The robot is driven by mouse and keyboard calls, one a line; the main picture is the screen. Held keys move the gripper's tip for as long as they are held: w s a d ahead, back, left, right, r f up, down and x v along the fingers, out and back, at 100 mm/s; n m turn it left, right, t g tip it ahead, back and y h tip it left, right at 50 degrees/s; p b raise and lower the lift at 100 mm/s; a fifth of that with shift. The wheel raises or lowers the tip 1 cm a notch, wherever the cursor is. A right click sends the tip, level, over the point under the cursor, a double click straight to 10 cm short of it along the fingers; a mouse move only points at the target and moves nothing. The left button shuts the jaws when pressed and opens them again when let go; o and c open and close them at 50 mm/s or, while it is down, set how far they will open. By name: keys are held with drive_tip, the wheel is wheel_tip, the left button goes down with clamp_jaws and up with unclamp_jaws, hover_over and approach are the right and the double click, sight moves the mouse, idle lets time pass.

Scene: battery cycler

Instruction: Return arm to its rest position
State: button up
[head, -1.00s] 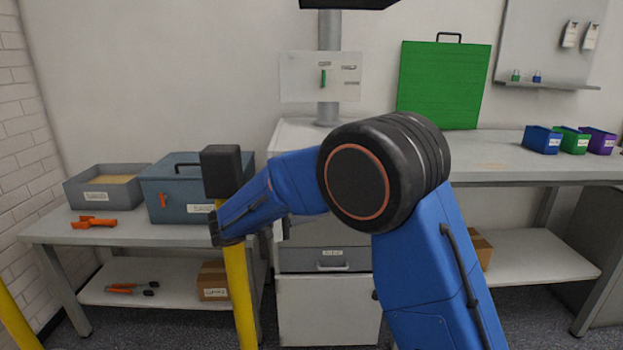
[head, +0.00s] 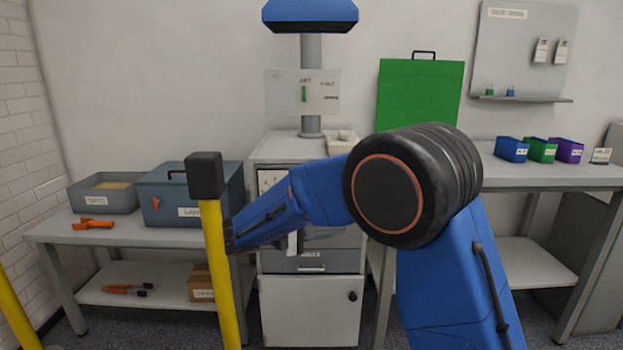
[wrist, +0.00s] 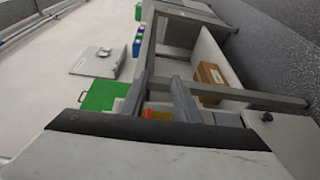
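My blue arm (head: 300,200) is folded in the head view, with its large black joint (head: 388,200) in the middle. Its forearm reaches left to a dark collar beside the yellow post (head: 215,270). My gripper is not clearly visible in the head view. In the wrist view my gripper (wrist: 158,85) shows two grey fingers set apart, with a gap between them. An orange patch and green panel lie beyond the fingers; nothing appears held.
The black-capped yellow post stands close to the forearm; contact cannot be told. A blue-grey box (head: 170,178), sand tray (head: 92,195) and orange tool (head: 92,224) are on the left table. A grey cabinet (head: 310,305) stands behind the arm. Small bins (head: 540,150) sit on the right bench.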

drive_tip(key=s+d+m+g+y, duration=0.1)
drive_tip(key=s+d+g+y, duration=0.2)
drive_tip(key=s+d, duration=0.55)
drive_tip(key=s+d+g+y, duration=0.25)
drive_tip(key=s+d, duration=0.35)
drive_tip(key=d, duration=0.6)
drive_tip(key=s+f+m+t+y, duration=0.1)
drive_tip(key=s+f+y, duration=0.1)
drive_tip(key=s, duration=0.5)
drive_tip(key=s+d+f+m+t+y, duration=0.1)
drive_tip(key=s+f+y, duration=0.2)
drive_tip(key=s+y, duration=0.2)
drive_tip(key=s+d+f+m+t+y, duration=0.1)
drive_tip(key=s+f+t+y, duration=0.1)
drive_tip(key=s, duration=0.7)
drive_tip(key=shift+s+f+y, duration=0.15)
drive_tip(key=shift+s+y, duration=0.25)
drive_tip(key=shift+y, duration=0.45)
